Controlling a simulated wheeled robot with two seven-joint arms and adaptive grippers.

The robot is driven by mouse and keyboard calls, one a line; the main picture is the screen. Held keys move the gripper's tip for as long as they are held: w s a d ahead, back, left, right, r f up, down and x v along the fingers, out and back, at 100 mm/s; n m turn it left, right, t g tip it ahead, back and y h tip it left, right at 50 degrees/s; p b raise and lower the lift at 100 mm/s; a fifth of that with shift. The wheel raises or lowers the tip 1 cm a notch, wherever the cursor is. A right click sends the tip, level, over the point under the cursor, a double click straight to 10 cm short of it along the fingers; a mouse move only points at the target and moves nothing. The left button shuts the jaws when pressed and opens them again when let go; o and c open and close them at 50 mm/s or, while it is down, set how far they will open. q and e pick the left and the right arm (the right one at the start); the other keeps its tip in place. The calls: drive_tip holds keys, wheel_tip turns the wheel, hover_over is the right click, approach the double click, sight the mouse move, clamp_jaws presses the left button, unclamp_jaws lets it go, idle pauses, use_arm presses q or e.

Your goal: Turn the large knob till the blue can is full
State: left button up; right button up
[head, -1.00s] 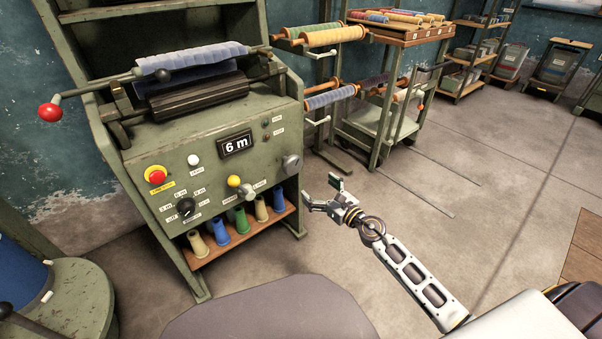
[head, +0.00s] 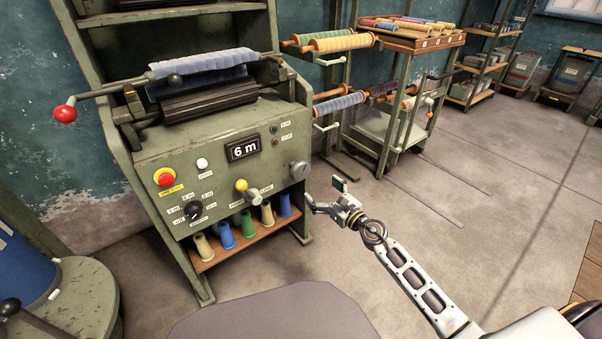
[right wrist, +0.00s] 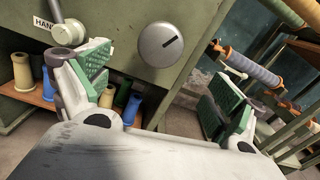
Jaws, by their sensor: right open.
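A large round grey knob (head: 299,171) with a dark slot mark sits at the right end of the green machine's front panel. In the right wrist view the knob (right wrist: 161,46) shows between my fingers and beyond them, its mark slanting up to the right. My right gripper (head: 330,196) is open and empty, right of the knob and apart from it. Its green-padded fingers (right wrist: 157,88) are spread wide. A blue can-like drum (head: 22,268) stands at the far left, cut by the frame edge; its fill level is not visible. My left gripper is not in view.
The panel also holds a "6 m" display (head: 244,149), a red button (head: 164,177), a black dial (head: 193,210) and a yellow-tipped lever (head: 242,186). Coloured cones stand on a shelf (head: 240,249) below.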

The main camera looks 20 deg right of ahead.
sight(302, 173)
drive_tip(key=shift+x, duration=3.15)
drive_tip(key=shift+b+x, duration=0.5)
drive_tip(key=shift+x, duration=2.2)
drive_tip(key=shift+c, duration=0.4)
drive_tip(key=c, duration=0.9)
drive_tip(key=shift+c, duration=0.2)
drive_tip(key=shift+m+p, duration=0.3)
